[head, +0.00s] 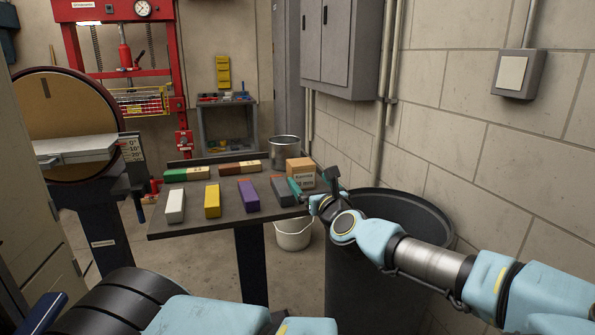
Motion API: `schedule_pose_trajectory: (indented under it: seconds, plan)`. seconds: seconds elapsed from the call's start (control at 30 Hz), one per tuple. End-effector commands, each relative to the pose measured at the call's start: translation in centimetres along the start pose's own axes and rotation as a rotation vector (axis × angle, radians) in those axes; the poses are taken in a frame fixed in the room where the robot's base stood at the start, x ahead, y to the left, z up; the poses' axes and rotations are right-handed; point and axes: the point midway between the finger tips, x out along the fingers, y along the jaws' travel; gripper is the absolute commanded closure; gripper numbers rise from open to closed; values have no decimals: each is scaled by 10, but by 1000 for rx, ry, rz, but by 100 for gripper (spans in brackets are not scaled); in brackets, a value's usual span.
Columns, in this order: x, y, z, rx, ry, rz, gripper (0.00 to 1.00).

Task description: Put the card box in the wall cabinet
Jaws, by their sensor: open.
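A brown card box (301,171) sits at the back right corner of the work table (222,230), its lower part partly hidden by a teal block and my arm. The grey wall cabinet (341,50) hangs on the right-hand wall above and behind the table. Its two front doors look shut. My gripper (325,186) is open at the right edge of the table, close to the card box and in front of it. Its fingers are small and partly hidden, and I see nothing held between them. I cannot tell whether it touches the box.
Several coloured blocks, including white (175,205), yellow (212,201) and purple (249,195), lie on the table. A metal pot (285,152) stands behind the card box. A dark bin (393,215) stands right of the table, under my arm. A white bucket (293,236) is on the floor.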

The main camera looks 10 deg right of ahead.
Motion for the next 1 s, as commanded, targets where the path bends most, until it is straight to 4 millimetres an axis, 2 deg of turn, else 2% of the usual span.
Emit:
schedule_pose_trajectory:
  seconds: [0.17, 0.4, 0.63, 0.9, 1.0]
  plan:
    - [13, 1, 1, -1, 2, 3, 0]
    - [46, 1, 1, -2, 1, 3, 0]
    - [61, 0, 1, -1, 1, 1, 0]
    - [99, 1, 1, -1, 0, 2, 0]
    - [106, 0, 1, -2, -1, 0, 0]
